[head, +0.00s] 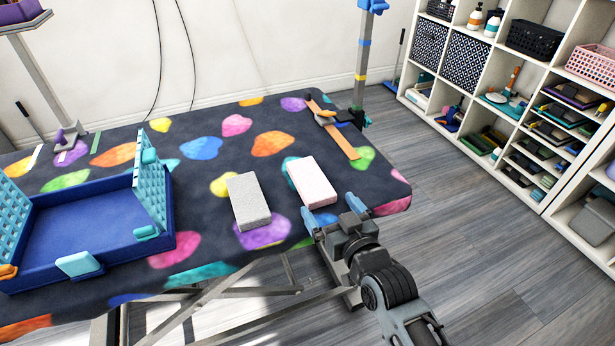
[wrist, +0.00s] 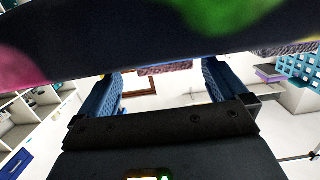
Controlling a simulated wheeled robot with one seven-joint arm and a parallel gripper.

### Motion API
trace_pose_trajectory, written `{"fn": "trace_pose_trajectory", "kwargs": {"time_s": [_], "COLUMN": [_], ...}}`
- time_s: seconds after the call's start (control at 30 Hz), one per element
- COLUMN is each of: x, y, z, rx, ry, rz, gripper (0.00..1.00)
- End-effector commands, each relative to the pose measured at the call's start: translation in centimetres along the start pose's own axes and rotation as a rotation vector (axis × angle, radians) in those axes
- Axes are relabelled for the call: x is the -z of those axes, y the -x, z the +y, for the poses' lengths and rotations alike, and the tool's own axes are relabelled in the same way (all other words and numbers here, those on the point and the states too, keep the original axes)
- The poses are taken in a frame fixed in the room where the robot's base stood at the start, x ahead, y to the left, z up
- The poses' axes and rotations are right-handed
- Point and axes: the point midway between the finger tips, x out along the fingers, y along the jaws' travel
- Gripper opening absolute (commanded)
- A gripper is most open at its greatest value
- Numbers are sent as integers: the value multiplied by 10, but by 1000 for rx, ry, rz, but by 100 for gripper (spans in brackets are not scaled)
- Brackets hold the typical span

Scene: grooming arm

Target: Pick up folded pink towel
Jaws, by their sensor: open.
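The folded pink towel (head: 312,181) is a pale pink block lying flat on the dark spotted table (head: 205,178), near its front edge. My gripper (head: 332,211) is open at the towel's near end, with one blue finger toward each side. I cannot tell whether the fingers touch the towel. In the wrist view my gripper (wrist: 163,84) shows its two blue fingers spread apart. A dull pinkish strip (wrist: 165,69) between them looks like the towel's edge, mostly hidden by the dark table surface across the top.
A grey folded block (head: 249,200) lies just left of the pink towel. An orange strip-like tool (head: 340,135) lies behind and right of it. A blue crate (head: 85,236) stands at the left. A white shelf unit (head: 480,80) stands at the right, beyond open floor.

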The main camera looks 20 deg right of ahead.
Motion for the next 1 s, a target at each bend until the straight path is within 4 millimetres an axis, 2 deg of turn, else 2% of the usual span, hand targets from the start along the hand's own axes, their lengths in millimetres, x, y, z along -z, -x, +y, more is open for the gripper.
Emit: {"fn": "trace_pose_trajectory", "kwargs": {"time_s": [0.17,0.43,0.6,0.7,1.0], "x": [1,5,12,9,9], "y": [-8,-35,-60,-71,-78], "z": [0,-1,-5,-5,-5], "rx": [0,-1,-1,0,0], "ry": [-1,0,1,0,0], "rz": [1,0,1,0,0], "gripper": [100,100,100,100,100]}}
